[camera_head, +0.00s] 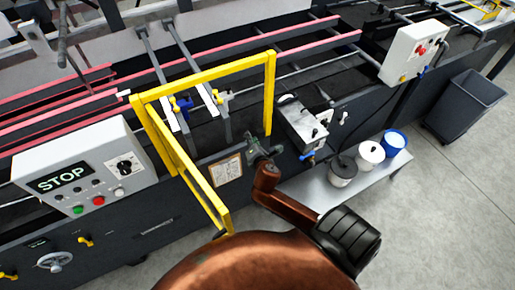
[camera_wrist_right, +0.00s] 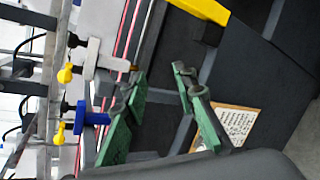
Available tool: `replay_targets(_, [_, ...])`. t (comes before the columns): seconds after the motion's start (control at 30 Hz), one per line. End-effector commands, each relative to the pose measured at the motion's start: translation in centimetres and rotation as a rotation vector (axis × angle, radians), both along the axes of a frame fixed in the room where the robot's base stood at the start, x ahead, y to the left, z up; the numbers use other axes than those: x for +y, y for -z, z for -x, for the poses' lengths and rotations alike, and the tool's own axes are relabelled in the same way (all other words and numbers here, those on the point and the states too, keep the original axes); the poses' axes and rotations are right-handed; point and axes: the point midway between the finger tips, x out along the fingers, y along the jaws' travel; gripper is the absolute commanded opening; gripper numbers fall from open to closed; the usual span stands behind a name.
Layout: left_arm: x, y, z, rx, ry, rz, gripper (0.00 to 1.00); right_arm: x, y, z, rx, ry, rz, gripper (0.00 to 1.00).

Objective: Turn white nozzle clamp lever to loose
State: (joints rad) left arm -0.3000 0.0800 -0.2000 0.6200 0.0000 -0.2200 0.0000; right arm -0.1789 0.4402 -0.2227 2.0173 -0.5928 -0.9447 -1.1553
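The white nozzle clamp (camera_head: 224,98) sits inside the yellow guard frame, to the right of a blue clamp (camera_head: 182,103). In the right wrist view the white clamp (camera_wrist_right: 98,58) is at upper left, with a yellow lever (camera_wrist_right: 66,74) at its left end. The blue clamp (camera_wrist_right: 86,117) is below it, with its own yellow lever. My right gripper (camera_head: 263,150) is outside the frame, near its right post. In the wrist view its green fingers (camera_wrist_right: 160,85) are apart with nothing between them, and the white clamp is beyond them. My left gripper is not in view.
The yellow guard frame (camera_head: 205,74) stands close to my right gripper. A STOP control box (camera_head: 80,170) is at left. A metal unit (camera_head: 303,122) and a bench with several pots (camera_head: 343,170) are at right. A paper notice (camera_head: 226,170) is on the machine side.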

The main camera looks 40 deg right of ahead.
Motion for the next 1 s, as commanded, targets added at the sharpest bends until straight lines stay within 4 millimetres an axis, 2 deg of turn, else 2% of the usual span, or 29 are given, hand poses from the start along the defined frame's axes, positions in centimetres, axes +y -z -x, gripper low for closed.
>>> replay_targets(0.1, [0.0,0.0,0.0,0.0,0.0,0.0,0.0,0.0,1.3,1.6,-0.001,0.058,-0.111,0.26])
replay_targets(0.3, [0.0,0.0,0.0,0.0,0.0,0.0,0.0,0.1,2.5,3.2,-0.002,0.124,-0.229,0.26])
replay_targets(0.7, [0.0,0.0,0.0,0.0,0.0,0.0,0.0,0.2,2.9,3.7,-0.003,0.144,-0.263,0.26])
replay_targets(0.87, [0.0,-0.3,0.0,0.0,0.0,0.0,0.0,-0.1,2.9,3.4,-0.019,0.158,-0.33,0.15])
replay_targets(1.0, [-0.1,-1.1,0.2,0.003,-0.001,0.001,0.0,-1.0,3.0,2.4,-0.078,0.227,-0.619,0.05])
